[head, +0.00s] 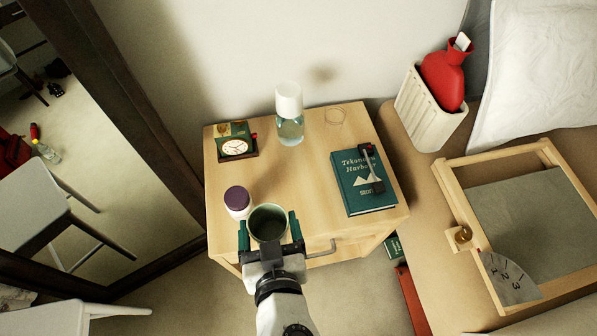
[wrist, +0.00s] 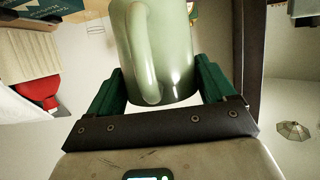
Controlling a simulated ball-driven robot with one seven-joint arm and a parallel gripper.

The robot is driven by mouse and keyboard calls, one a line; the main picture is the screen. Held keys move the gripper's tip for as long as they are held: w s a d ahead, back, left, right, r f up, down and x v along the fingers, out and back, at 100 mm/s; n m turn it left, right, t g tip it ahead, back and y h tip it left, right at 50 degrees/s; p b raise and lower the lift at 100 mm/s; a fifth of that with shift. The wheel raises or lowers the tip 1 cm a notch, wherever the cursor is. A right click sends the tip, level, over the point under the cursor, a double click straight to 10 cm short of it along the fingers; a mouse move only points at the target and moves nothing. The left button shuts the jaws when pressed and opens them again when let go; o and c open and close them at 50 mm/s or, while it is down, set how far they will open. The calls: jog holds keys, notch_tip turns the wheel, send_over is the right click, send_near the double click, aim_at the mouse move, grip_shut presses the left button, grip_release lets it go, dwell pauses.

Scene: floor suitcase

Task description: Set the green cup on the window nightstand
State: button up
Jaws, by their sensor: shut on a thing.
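The green cup (head: 268,223) is between the two green fingers of my gripper (head: 269,229), which is shut on it. The cup's open top faces the head camera and it looks empty. In the wrist view the cup (wrist: 165,50) shows its pale green side and its handle, between the fingers of my gripper (wrist: 158,85). A light wood nightstand (head: 290,180) stands against the wall. The cup appears over its front edge, left of the middle; I cannot tell whether it touches the top.
A purple-lidded jar (head: 237,201) is close beside the cup, at its upper left. A mirror (head: 130,160) is left; a wooden tray (head: 452,193) lies right.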

jog(key=shift+w+d+f+b, duration=0.3)
jog(key=shift+w+d+f, duration=0.1)
jog(key=shift+w+f, duration=1.8)
jog(key=shift+w+d+f+b, duration=0.35)
jog(key=shift+w+d+f, duration=0.05)
jog(key=shift+w+f, duration=1.75)
jog(key=shift+w+d+f+b, duration=0.3)
jog(key=shift+w+d+f, duration=0.1)
jog(key=shift+w+f, duration=1.8)
jog(key=shift+w+f+b, duration=0.1)
jog(key=shift+b, duration=0.2)
jog(key=o, duration=1.1)
